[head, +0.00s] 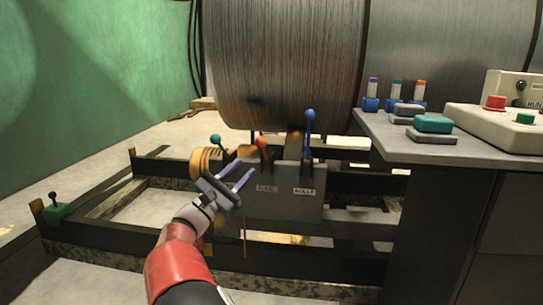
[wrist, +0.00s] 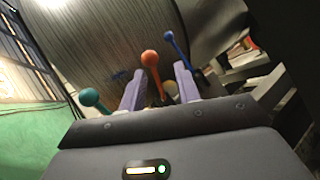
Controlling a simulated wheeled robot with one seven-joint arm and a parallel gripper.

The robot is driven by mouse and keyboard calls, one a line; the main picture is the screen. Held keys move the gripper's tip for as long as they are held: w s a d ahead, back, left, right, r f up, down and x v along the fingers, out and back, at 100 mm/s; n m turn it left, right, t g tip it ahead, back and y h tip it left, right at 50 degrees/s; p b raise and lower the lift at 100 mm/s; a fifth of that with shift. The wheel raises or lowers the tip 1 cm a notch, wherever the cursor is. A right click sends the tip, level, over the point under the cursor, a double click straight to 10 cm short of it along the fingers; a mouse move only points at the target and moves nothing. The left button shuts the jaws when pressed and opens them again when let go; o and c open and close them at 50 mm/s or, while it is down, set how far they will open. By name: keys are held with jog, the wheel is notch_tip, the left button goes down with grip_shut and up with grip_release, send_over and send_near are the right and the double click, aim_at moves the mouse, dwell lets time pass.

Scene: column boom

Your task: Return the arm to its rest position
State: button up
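My gripper (head: 240,175) is in front of a grey lever box (head: 285,195) at the base of the large metal drum. In the head view its two pale purple fingers stand apart. In the wrist view my gripper (wrist: 158,88) is open, with the orange-knobbed lever (wrist: 150,60) showing beyond the gap between the fingers. I see no contact with it. The same orange lever (head: 262,145) is on the box in the head view, left of the tall blue lever (head: 309,135). A teal-knobbed lever (head: 217,141) is further left.
A large metal drum (head: 285,60) stands behind the levers. A dark frame (head: 120,240) surrounds the box low down. At right, a grey bench (head: 420,150) carries a control box (head: 500,122) and several small coloured items. A green block with a lever (head: 56,209) is far left.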

jog(key=s+d+f+m+g+y+p, duration=0.15)
jog(key=d+m+g, duration=0.3)
jog(key=d, duration=0.75)
jog(key=s+d+m+g+y+p, duration=0.1)
jog(key=s+d+m+g, duration=0.2)
jog(key=d+g, duration=0.55)
jog(key=s+d+f+m+y+p, duration=0.2)
jog(key=s+d+m+y, duration=0.2)
jog(key=s+d, duration=0.45)
jog(key=s+a+m+y+p, duration=0.1)
jog(key=s+m+y, duration=0.2)
jog(key=s, duration=0.5)
jog(key=s+a+m+t+y+p, duration=0.1)
jog(key=s+a+m+y+p, duration=0.1)
jog(key=s, duration=0.6)
jog(key=s+a+m+y+p, duration=0.1)
jog(key=s+m+y+p, duration=0.1)
jog(key=s+m+y, duration=0.3)
jog(key=s, duration=0.3)
jog(key=shift+a+f, duration=0.2)
jog(key=shift+f, duration=0.1)
jog(key=shift+a+r, duration=0.1)
jog(key=shift+a, duration=0.5)
